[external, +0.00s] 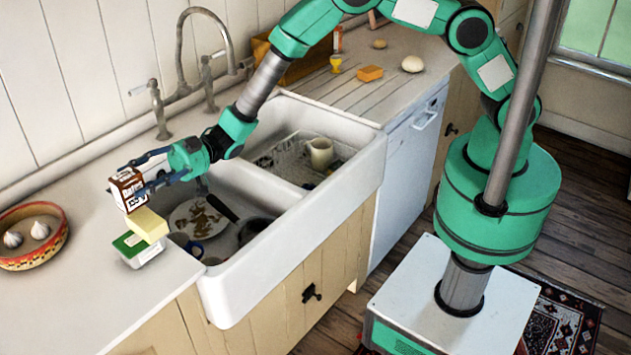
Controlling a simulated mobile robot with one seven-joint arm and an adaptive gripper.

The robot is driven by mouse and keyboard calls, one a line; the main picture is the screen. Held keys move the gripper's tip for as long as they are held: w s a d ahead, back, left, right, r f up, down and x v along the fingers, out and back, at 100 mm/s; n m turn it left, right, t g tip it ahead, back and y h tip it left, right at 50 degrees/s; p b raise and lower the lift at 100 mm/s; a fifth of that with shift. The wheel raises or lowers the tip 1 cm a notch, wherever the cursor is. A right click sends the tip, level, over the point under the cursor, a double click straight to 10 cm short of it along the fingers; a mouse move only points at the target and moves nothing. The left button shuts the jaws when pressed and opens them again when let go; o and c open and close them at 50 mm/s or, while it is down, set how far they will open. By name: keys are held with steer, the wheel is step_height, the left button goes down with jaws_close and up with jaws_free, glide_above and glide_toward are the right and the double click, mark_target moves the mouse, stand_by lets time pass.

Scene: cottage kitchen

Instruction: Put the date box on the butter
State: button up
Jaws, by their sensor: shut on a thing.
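The date box (129,195) is a small brown and white carton with printed lettering, at the left of the external view. My gripper (136,178) is shut on it, with dark fingers on either side, and holds it roughly upright. The butter (149,225), a pale yellow block, lies on a white tub with a green lid (137,252) near the sink's left end. The date box is just above and slightly left of the butter in the picture. I cannot tell whether they touch.
A patterned bowl (62,250) with garlic bulbs stands on the counter at the far left. The white sink (232,282) holds dishes, with a tap (181,50) behind it. Bare counter (75,310) lies in front of the bowl.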

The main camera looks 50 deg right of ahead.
steer(key=shift+f, duration=1.15)
steer(key=shift+f+b, duration=0.15)
steer(key=shift+b, duration=0.15)
steer(key=o, duration=1.4)
steer(key=shift+r, duration=0.2)
steer(key=d, duration=0.4)
steer(key=d+f+p, duration=0.1)
steer(key=d, duration=0.7)
steer(key=shift+f+p, duration=0.3)
steer(key=shift+w+r, duration=0.1)
